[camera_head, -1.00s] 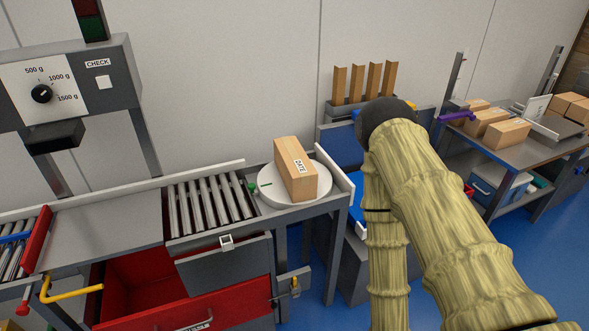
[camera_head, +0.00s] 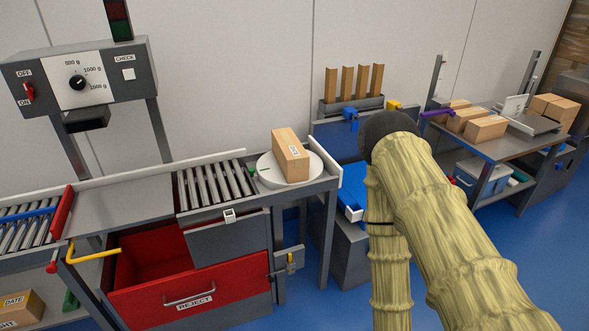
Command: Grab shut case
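A closed brown carton (camera_head: 291,158) with a white label stands on the round white turntable (camera_head: 318,172) at the end of the roller line. More closed cartons (camera_head: 486,129) sit on the bench at the right. Another carton (camera_head: 20,307), labelled DATE, is low at the bottom left, cut off by the frame edge. My sleeved arm rises at the right of the picture and bends at a dark joint. My gripper is not visible.
A red reject drawer (camera_head: 190,294) stands open below the rollers (camera_head: 215,186). A grey control box (camera_head: 80,78) with a dial is at upper left. The work bench (camera_head: 525,148) is at right. Blue floor (camera_head: 330,300) shows between the stations.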

